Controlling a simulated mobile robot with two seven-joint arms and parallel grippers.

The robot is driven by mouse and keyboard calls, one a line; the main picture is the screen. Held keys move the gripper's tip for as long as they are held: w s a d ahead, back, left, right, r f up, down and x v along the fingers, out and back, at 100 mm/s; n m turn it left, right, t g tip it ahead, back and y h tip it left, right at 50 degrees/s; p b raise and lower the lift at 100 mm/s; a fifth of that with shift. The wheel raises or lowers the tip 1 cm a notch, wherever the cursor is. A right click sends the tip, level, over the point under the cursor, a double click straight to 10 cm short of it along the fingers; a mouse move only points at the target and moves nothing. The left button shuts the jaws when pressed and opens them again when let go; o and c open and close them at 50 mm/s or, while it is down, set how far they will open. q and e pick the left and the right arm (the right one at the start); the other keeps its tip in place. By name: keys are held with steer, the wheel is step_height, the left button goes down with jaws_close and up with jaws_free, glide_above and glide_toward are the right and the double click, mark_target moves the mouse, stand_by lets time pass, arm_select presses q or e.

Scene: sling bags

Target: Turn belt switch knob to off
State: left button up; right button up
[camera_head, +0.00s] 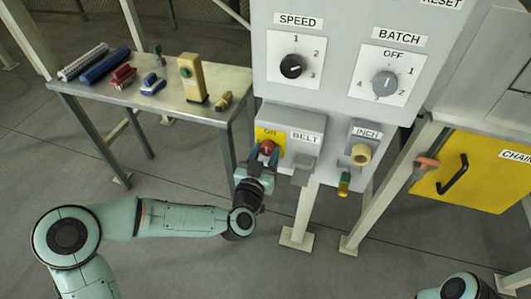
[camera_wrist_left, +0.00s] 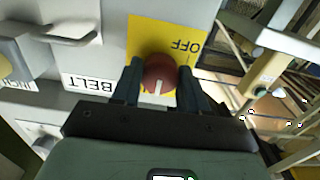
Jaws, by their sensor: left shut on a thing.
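The belt switch knob (camera_head: 267,147) is round and dark red, on a yellow plate (camera_head: 262,134) with "ON" above the knob, left of the "BELT" label (camera_head: 305,137). My left gripper (camera_head: 264,155) is shut on the knob from the front and below. The left wrist view shows the knob (camera_wrist_left: 160,74) between its two fingers, with a white mark on it pointing down in that picture, away from the printed "OFF" (camera_wrist_left: 186,46). "ON" is hidden there, and "OFF" is hidden in the head view. My right gripper is out of view.
A grey handle (camera_head: 302,172) sticks out right of the knob. The "INCH" control (camera_head: 361,154) is further right. Speed (camera_head: 292,66) and batch (camera_head: 384,84) dials are above. A metal table (camera_head: 150,98) with several parts stands left; a yellow door (camera_head: 470,170) is right.

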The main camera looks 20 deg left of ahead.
arm_select(q)
steer(key=shift+r, duration=0.1)
steer(key=shift+d+n, duration=0.1)
steer(key=shift+n, duration=1)
steer(key=n, duration=0.2)
steer(key=shift+n, duration=0.4)
steer(key=n+b, duration=0.1)
steer(key=n, duration=0.3)
steer(key=shift+n, duration=0.3)
steer(key=n+b, duration=0.1)
steer(key=n, duration=0.2)
steer(key=shift+n, duration=0.3)
steer(key=shift+r+n+b, duration=0.1)
steer(key=shift+n+b, duration=0.8)
steer(key=shift+n, duration=1.5)
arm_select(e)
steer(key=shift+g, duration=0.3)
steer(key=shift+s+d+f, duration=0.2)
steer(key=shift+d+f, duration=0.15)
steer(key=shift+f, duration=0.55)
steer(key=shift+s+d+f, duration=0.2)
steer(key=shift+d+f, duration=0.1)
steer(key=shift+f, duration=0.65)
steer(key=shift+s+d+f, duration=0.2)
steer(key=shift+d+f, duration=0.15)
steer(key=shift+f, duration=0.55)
